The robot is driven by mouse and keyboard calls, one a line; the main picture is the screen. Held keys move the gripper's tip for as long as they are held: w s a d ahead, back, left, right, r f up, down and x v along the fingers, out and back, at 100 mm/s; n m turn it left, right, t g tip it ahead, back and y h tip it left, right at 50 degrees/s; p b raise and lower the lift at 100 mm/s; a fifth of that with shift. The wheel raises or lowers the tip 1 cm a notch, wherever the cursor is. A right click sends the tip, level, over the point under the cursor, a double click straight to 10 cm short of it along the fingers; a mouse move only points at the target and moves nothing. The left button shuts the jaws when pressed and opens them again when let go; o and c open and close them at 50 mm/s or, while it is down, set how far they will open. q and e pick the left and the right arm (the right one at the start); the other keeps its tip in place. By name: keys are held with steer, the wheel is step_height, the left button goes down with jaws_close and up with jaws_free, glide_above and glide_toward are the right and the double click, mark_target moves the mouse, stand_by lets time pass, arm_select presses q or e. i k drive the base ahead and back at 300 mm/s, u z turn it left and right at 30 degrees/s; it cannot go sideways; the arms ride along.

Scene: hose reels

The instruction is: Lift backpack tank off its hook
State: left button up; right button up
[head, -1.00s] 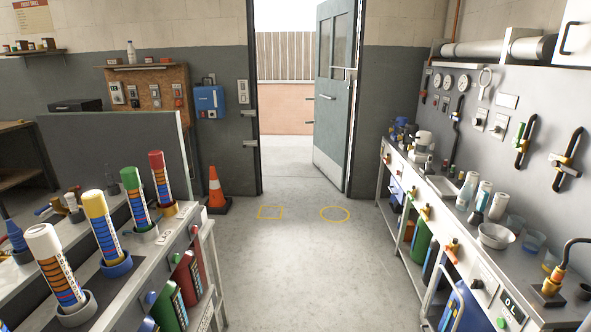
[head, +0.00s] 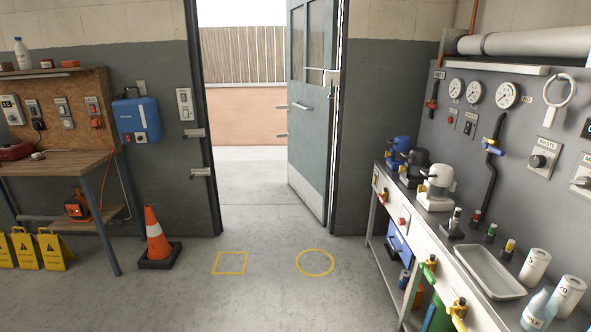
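A blue tank-like box (head: 138,120) hangs on the dark lower wall, left of the doorway. It has a white label on its front and a dark loop or hook at its top. This looks like the backpack tank. How it sits on the hook is too small to tell. Neither of my grippers shows in the head view, and nothing is seen touching the tank.
An orange traffic cone (head: 155,240) stands on the floor below and right of the tank. A wooden workbench (head: 60,163) and yellow signs (head: 54,250) are at left. A bench (head: 470,262) with bottles runs along the right. The middle floor, with a yellow square (head: 230,273) and circle (head: 315,275), is clear.

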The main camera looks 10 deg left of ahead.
mark_target(135, 117)
steer(key=u, duration=0.05)
steer(key=i, duration=2.35)
steer(key=u, duration=0.5)
steer(key=i, duration=2.3)
steer(key=u, duration=1.1)
steer(key=i, duration=1.85)
steer(key=u, duration=0.45)
